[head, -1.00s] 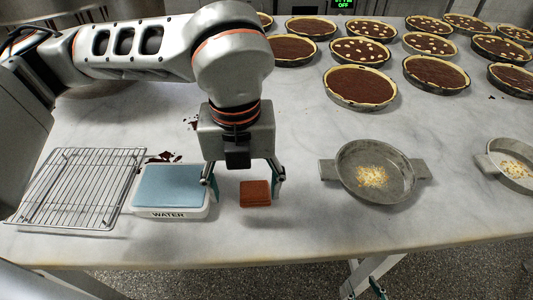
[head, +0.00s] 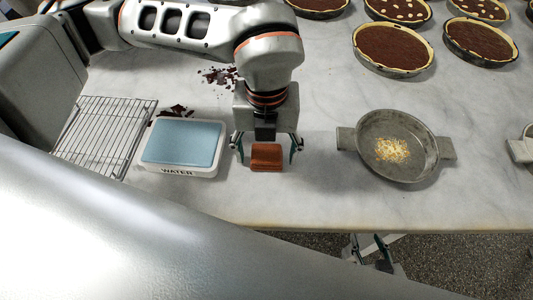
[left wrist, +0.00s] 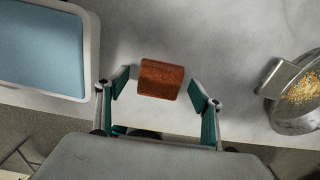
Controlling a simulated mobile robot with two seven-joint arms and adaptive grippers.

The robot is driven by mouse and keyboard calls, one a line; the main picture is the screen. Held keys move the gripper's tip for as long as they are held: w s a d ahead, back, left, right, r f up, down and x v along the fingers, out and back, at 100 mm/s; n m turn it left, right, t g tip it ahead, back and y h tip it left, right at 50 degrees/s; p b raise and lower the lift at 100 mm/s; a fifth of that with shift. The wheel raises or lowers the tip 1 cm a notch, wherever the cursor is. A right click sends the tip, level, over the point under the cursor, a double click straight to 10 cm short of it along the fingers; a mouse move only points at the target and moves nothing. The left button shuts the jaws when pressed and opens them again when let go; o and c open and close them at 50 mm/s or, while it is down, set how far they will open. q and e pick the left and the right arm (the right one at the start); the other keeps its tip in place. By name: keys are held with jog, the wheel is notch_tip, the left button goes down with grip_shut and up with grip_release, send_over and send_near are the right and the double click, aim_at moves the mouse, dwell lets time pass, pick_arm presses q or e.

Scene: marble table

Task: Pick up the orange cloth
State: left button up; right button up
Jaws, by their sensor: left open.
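The orange cloth (head: 267,158) is a small folded rust-orange block lying on the marble table, right of the water tray. It also shows in the left wrist view (left wrist: 160,79), between and just beyond the fingertips. My left gripper (head: 267,152) is open above the cloth, with one finger on each side of it. In the left wrist view the open fingers (left wrist: 158,88) stand apart from the cloth, with a gap on both sides.
The white water tray (head: 175,172) with blue liquid stands close left of the gripper, beside a wire rack (head: 104,133). A metal pan (head: 400,175) with crumbs stands right. Chocolate tarts (head: 395,47) fill the back right. Dark crumbs (head: 219,76) lie behind. The table's front edge is near.

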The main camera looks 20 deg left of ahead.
aim_at(267, 153)
pick_arm(q)
jog(key=shift+f, duration=0.1)
jog(key=c, duration=1.2)
pick_arm(e)
jog(key=shift+w+r, duration=0.1)
jog(key=shift+r, duration=0.05)
pick_arm(q)
notch_tip(267, 153, up, 20)
pick_arm(e)
jog(key=shift+r, duration=0.2)
